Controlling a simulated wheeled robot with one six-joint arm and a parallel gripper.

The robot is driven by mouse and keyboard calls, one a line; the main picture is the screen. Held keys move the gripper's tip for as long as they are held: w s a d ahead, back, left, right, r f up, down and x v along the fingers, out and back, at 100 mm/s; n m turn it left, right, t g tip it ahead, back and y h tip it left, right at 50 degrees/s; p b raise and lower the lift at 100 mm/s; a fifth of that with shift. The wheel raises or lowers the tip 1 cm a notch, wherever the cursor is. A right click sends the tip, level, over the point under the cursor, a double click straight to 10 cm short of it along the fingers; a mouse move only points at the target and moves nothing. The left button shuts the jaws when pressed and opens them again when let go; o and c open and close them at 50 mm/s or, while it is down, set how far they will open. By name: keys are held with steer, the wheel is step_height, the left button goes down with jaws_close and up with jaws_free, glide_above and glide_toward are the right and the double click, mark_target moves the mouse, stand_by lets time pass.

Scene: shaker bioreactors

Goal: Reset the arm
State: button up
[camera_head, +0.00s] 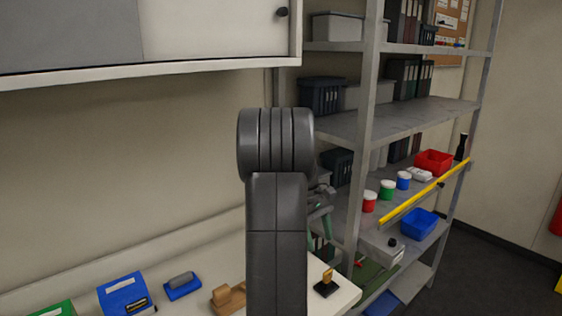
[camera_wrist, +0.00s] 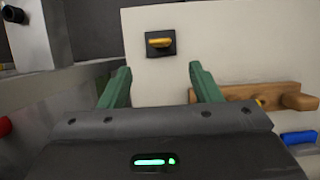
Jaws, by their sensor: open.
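My arm rises upright in the middle of the head view, in front of the wall and the shelf. My gripper (camera_wrist: 160,85) shows in the wrist view with two green fingers spread apart and nothing between them. In the head view its green fingers show partly behind my arm (camera_head: 319,212), near the shelf post. Beyond the fingers in the wrist view is the white table top (camera_wrist: 225,45), with a small black block with a yellow top (camera_wrist: 160,43) on it, apart from the fingers.
The table holds a blue box (camera_head: 125,295), a blue tool (camera_head: 182,286) and a wooden piece (camera_head: 229,298). A grey shelf (camera_head: 405,120) stands close on the right, with red (camera_head: 433,162) and blue bins (camera_head: 419,224) and a yellow bar (camera_head: 425,192). A wall cabinet (camera_head: 215,28) hangs at upper left.

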mark_target(327, 280)
steer(key=p+x, duration=0.1)
steer(key=x, duration=1.1)
steer(key=shift+f, duration=0.15)
steer(key=shift+s+r, duration=0.1)
steer(key=shift+r, duration=0.1)
